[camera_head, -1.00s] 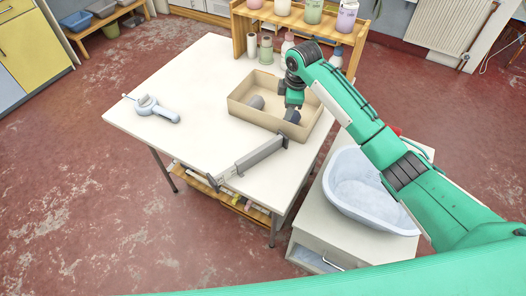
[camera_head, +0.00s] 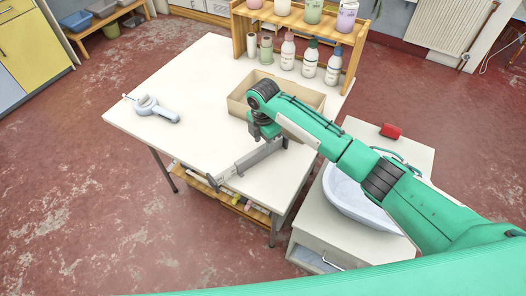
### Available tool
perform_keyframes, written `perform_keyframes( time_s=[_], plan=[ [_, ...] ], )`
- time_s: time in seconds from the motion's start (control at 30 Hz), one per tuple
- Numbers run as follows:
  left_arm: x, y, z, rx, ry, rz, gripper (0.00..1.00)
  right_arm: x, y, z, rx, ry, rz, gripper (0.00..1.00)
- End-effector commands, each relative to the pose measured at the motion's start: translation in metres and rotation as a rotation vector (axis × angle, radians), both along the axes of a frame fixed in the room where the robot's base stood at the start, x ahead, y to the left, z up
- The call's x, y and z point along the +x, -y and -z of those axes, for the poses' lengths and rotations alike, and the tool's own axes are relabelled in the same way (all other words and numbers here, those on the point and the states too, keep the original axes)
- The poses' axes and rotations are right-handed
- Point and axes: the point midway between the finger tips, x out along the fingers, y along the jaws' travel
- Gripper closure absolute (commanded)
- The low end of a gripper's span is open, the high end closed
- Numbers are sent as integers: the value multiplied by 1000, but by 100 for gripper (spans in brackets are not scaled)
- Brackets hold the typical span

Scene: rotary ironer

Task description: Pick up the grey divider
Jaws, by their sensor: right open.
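The grey divider (camera_head: 246,163), a long narrow bar, lies slantwise on the white table, from the front of the cardboard box to the table's front left edge. My right gripper (camera_head: 268,143) is over the divider's far right end, close to it, pointing down. It is open, and its fingers are partly hidden by my arm. I cannot tell whether it touches the divider. My left gripper is not in view.
A grey-blue handled tool (camera_head: 155,110) lies at the table's left. Several bottles (camera_head: 310,58) stand at the back by a wooden shelf (camera_head: 240,45). A pale basin (camera_head: 345,195) is right.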

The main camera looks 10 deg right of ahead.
Motion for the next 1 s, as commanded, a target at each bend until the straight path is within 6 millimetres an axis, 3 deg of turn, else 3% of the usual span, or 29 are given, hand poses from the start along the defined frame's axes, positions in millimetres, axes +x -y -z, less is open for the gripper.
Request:
perform_keyframes(
  time_s=[0.33,0.63,0.87,1.0],
  plan=[
    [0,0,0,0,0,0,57,-1,-1,46,-1,-2,2,56],
    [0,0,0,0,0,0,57,-1,-1,52,0,1,1,56],
    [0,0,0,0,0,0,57,-1,-1,51,1,1,2,100],
    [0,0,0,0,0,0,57,0,-1,51,1,1,2,100]
  ],
)
